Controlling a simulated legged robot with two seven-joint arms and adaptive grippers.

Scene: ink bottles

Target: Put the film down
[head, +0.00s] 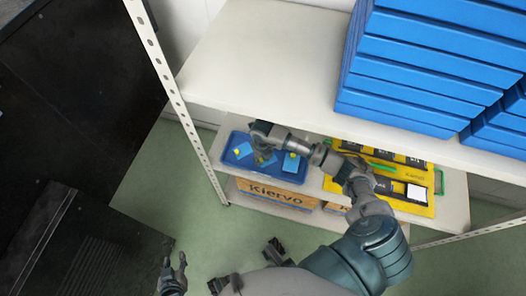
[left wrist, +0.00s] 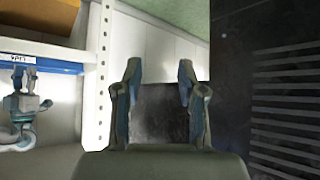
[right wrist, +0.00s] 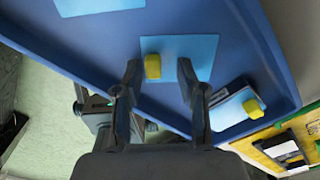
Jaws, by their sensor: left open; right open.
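A blue tray (head: 228,162) on the lower shelf holds several light blue films, each with a small yellow piece. My right gripper (head: 263,150) is over the tray. In the right wrist view, the open right gripper (right wrist: 159,70) is empty above one film (right wrist: 190,50) lying on the tray floor. That film's yellow piece (right wrist: 153,66) appears between the fingertips; I cannot tell whether they touch. Another film (right wrist: 230,110), with a dark edge, lies to the right. My left gripper (head: 173,274) is open and empty, low at the left, away from the shelf.
A yellow board (head: 415,208) with dark items lies right of the tray. Stacked blue boxes (head: 410,75) stand on the upper shelf (head: 250,50), above the work area. A perforated post (head: 185,110) rises left of the tray. Cardboard boxes (head: 275,195) sit below.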

